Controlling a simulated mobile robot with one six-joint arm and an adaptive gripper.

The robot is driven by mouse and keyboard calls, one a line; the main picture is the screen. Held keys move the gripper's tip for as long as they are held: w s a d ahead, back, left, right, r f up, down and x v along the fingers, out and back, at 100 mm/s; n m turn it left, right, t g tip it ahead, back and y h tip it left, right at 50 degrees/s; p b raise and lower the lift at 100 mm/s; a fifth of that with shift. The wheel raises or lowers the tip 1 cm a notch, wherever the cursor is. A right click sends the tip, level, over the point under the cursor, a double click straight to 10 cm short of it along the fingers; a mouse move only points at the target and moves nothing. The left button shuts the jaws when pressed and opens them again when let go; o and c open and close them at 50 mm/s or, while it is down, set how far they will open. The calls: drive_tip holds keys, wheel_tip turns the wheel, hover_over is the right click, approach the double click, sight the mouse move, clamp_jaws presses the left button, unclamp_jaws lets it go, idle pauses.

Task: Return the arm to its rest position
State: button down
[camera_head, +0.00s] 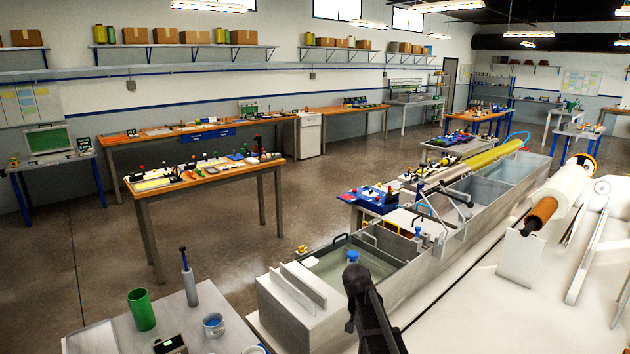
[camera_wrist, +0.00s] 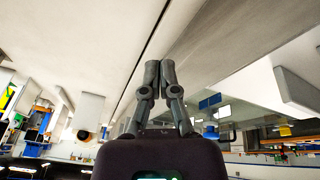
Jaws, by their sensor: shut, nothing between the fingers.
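My gripper (camera_wrist: 160,72) is in the middle of the wrist view with its two grey fingers together and nothing between them. The room appears upside down in that view. In the head view, a dark arm part (camera_head: 366,305), which seems to be mine, rises from the bottom edge in front of the near end of the long resin bath (camera_head: 285,308). The exact fingertip position is hard to make out there. A blue-topped item (camera_head: 353,257) shows just behind the dark part, and I cannot tell whether they touch.
A small table (camera_head: 240,335) at the lower left bears a green cylinder (camera_head: 141,310), a grey post with a dark handle (camera_head: 188,280) and a cup (camera_head: 213,325). A white roll (camera_head: 565,190) lies at the right. The floor (camera_head: 310,215) left of the bath has free room.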

drive_tip(key=s+d+f+n+g+y+b, duration=0.1)
drive_tip(key=s+f+n, duration=0.1)
drive_tip(key=s, duration=0.8)
drive_tip(key=s+d+f+n+g+y+b, duration=0.1)
drive_tip(key=s+f+n, duration=0.1)
drive_tip(key=s, duration=0.9)
drive_tip(key=shift+d+b, duration=0.2)
drive_tip(key=shift+b, duration=0.1)
drive_tip(key=shift+f, duration=0.1)
